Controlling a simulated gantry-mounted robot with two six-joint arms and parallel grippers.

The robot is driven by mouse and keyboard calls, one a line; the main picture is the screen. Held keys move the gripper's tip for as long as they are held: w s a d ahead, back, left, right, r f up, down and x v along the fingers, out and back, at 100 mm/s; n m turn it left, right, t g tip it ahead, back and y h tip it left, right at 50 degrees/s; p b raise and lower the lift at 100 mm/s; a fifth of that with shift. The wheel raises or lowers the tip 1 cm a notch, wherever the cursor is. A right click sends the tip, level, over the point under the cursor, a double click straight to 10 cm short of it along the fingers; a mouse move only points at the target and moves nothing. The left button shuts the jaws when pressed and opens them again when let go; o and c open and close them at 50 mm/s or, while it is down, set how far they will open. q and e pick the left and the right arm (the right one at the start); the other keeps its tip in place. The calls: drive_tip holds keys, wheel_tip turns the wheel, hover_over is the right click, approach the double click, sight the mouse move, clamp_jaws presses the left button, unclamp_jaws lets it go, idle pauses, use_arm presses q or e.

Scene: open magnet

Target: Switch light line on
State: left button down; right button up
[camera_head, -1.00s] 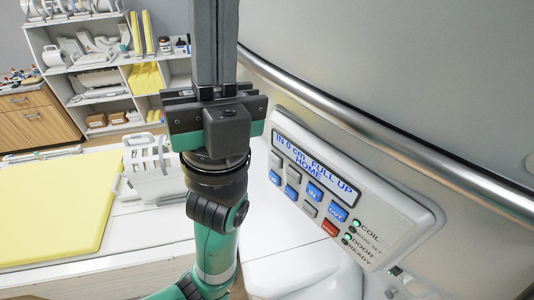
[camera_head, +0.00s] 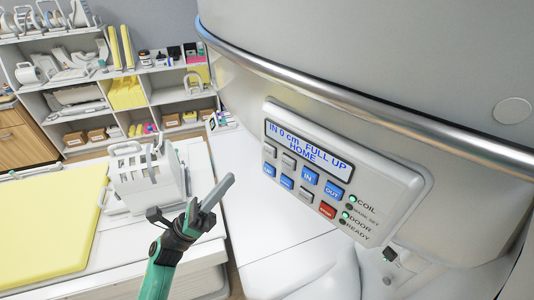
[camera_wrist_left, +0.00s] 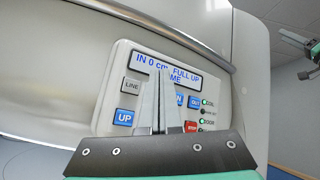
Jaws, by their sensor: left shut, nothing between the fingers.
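The control panel (camera_head: 335,185) is on the side of the large magnet housing. Its display reads "IN 0 cm FULL UP HOME". The grey-white LINE button (camera_wrist_left: 132,86) is readable in the left wrist view, above the blue UP button (camera_wrist_left: 124,116). It is the upper left button (camera_head: 270,150) in the head view, its label too small to read. My left gripper (camera_head: 229,183) is shut and empty, left of the panel and apart from it in the head view. In the left wrist view its fingers (camera_wrist_left: 158,74) cover the panel's middle, right of LINE.
A metal rail (camera_head: 350,105) curves above the panel. A white basket-like coil (camera_head: 148,178) stands on the table left of my gripper, near a yellow pad (camera_head: 50,215). Shelves (camera_head: 75,85) stand behind. Part of my right arm (camera_wrist_left: 314,47) shows at the wrist view's right edge.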

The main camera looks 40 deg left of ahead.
sight(269, 151)
idle(0.3)
use_arm(q)
drive_tip(key=w+b, duration=0.4)
drive_tip(key=w, duration=0.4)
drive_tip(key=shift+w+d+b, duration=0.35)
drive_tip(key=shift+w+b, duration=0.05)
drive_tip(key=shift+r, duration=0.1)
idle(1.6)
drive_tip(key=shift+w+b, duration=0.4)
drive_tip(key=shift+b, duration=0.2)
